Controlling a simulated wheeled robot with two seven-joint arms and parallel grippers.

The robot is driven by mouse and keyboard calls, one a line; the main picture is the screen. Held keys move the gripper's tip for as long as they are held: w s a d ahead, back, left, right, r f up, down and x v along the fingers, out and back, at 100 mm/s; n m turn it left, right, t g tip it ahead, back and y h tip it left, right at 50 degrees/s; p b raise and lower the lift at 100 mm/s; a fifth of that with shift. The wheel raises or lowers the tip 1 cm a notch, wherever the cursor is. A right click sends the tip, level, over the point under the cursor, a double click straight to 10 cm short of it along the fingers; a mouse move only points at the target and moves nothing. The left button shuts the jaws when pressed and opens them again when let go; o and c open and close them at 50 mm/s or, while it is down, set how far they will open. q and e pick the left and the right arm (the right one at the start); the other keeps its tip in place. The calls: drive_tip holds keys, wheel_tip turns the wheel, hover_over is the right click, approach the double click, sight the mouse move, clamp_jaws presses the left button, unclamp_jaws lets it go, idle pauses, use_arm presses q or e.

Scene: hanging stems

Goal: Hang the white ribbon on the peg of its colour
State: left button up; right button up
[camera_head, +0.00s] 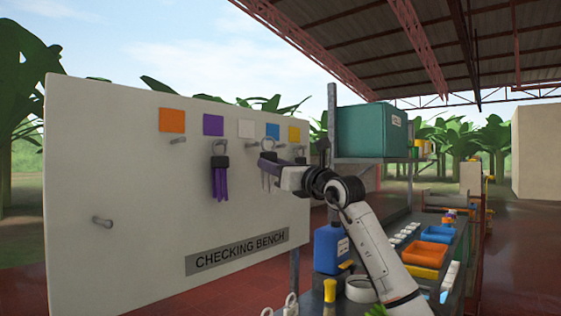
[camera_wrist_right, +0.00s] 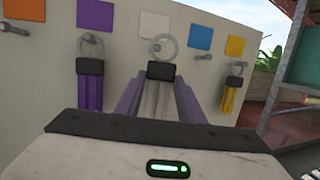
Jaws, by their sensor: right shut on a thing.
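My right gripper (camera_wrist_right: 160,105) is shut on the white ribbon (camera_wrist_right: 154,98), whose black clip (camera_wrist_right: 161,71) and metal ring (camera_wrist_right: 163,45) stand above the fingers. In the head view the right gripper (camera_head: 270,170) is in front of the board with the ring (camera_head: 267,144) upright. The white square (camera_wrist_right: 155,24) is just above the ring in the wrist view. The white square's peg (camera_wrist_right: 155,47) shows at the ring's left side; I cannot tell whether the ring is around it or in front of it. My left gripper is not in view.
On the board (camera_head: 110,150), a purple ribbon (camera_head: 219,183) hangs under the purple square and a yellow ribbon (camera_wrist_right: 230,95) under the yellow one. The orange peg (camera_head: 178,141) and blue peg (camera_wrist_right: 203,57) are bare. A shelf with a teal bin (camera_head: 372,132) stands right.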

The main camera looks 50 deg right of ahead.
sight(262, 172)
drive_tip(key=shift+w+a+p, duration=0.1)
drive_tip(key=shift+w+p, duration=0.6)
drive_tip(key=shift+w, duration=0.35)
drive_tip(key=w+p, duration=0.1)
drive_tip(key=w, duration=0.1)
drive_tip(key=w+f+p, duration=0.1)
drive_tip(key=w, duration=0.1)
drive_tip(key=shift+a+f, duration=0.15)
drive_tip(key=shift+f, duration=0.1)
drive_tip(key=o, duration=1.1)
